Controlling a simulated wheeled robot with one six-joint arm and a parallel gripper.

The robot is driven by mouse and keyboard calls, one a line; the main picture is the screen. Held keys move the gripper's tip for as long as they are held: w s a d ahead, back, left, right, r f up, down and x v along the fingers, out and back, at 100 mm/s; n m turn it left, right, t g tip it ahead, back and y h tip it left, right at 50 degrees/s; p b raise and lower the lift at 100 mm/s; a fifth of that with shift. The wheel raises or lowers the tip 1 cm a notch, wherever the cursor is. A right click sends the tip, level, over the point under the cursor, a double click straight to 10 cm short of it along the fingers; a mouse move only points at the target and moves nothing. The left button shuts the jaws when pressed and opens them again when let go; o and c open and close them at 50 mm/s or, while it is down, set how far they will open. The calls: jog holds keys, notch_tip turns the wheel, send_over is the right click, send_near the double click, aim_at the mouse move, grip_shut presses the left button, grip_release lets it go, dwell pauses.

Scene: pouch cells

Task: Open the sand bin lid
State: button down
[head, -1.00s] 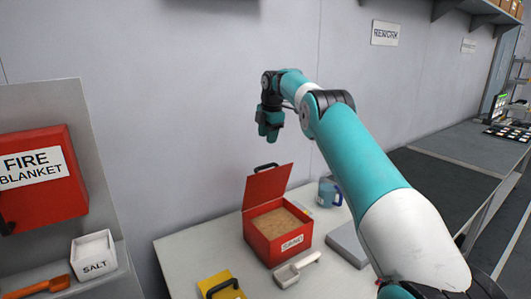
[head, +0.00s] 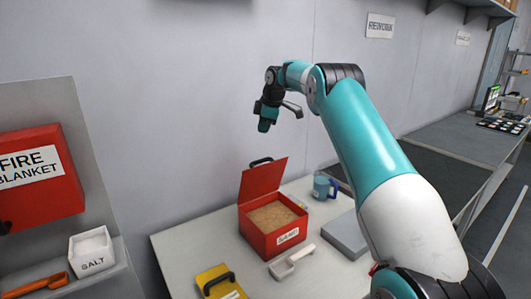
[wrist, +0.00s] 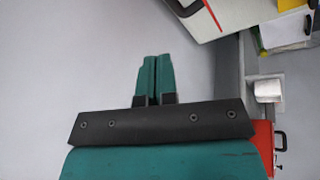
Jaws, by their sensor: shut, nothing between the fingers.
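The red sand bin (head: 273,224) stands on the light table, its front labelled SAND. Its red lid (head: 263,181) is raised and leans back, with a black handle (head: 261,161) at its top edge. Sand shows inside the open bin. My gripper (head: 264,125) is up in the air above the lid, clear of it and touching nothing. In the wrist view the two teal fingers (wrist: 151,80) are together with nothing between them.
A white scoop (head: 292,262) lies in front of the bin. A blue mug (head: 322,187) and a grey flat box (head: 346,235) are to its right. A yellow item with a black handle (head: 218,284) is at the front left. A salt box (head: 92,251) and red fire blanket box (head: 35,174) are at the far left.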

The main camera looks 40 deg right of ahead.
notch_tip(320, 180, down, 4)
jog(key=s+m+t, duration=0.1)
jog(key=m+t, duration=0.1)
jog(key=m, duration=0.7)
jog(key=m+t+h+b, duration=0.15)
jog(key=m+t, duration=0.45)
jog(key=m, duration=1.5)
send_near(262, 160)
jog(key=p+x, duration=0.4)
jog(key=x, duration=0.1)
jog(key=shift+w+r, duration=0.1)
jog(key=shift+w, duration=0.25)
jog(key=shift+w+f, duration=0.45)
jog(key=shift+w, duration=0.05)
